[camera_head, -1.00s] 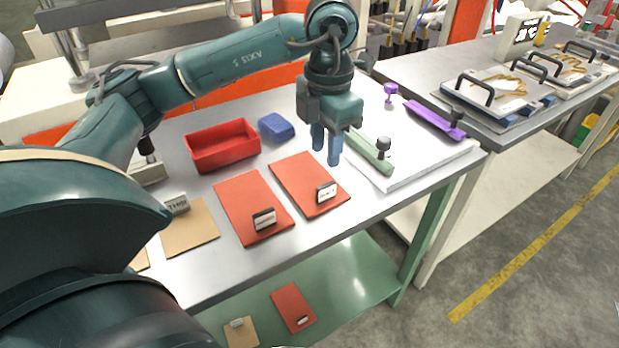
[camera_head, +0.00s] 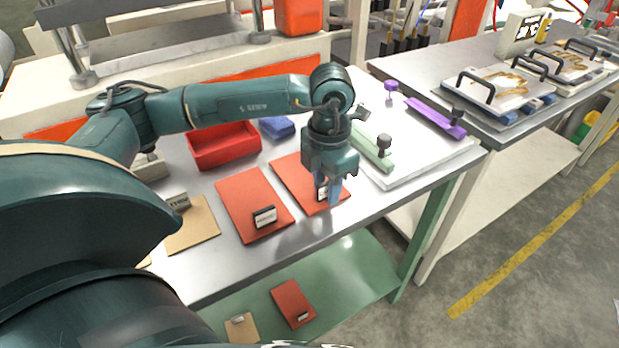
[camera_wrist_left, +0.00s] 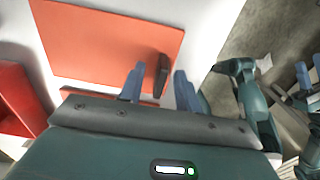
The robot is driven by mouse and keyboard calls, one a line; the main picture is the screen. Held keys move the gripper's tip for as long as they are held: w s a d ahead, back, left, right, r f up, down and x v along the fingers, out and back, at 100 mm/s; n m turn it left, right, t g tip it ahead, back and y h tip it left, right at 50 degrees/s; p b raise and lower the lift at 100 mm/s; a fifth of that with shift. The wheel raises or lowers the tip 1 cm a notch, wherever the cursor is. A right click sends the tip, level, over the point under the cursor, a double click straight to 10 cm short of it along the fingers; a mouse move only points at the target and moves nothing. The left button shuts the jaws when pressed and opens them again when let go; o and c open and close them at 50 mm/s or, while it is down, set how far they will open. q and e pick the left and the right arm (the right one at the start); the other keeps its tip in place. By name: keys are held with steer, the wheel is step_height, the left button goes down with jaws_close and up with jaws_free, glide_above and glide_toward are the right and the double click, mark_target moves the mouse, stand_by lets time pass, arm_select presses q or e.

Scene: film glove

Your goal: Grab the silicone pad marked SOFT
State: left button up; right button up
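Two red pads lie side by side on the grey table, each with a small upright label tag. The right red pad (camera_head: 294,172) is partly behind my left gripper (camera_head: 328,198), which is low over its front tag (camera_head: 320,192). In the left wrist view, my left gripper (camera_wrist_left: 158,88) is open, with the dark tag (camera_wrist_left: 163,75) standing between its fingers near the right one. The left red pad (camera_head: 252,200) has its tag (camera_head: 264,217) in clear view. I cannot read the lettering on either tag. At the wrist view's right edge, teal parts with blue fingers (camera_wrist_left: 306,76) look like my right gripper, cut off.
A red bin (camera_head: 222,150) and blue block (camera_head: 277,128) stand behind the pads. A tan pad (camera_head: 193,228) lies to the left. A white board (camera_head: 430,160) with green and purple bars lies to the right. More pads lie on the lower green shelf (camera_head: 350,275).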

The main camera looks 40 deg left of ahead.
arm_select(q)
jaws_close()
steer(key=shift+r, duration=0.2)
stand_by(0.3)
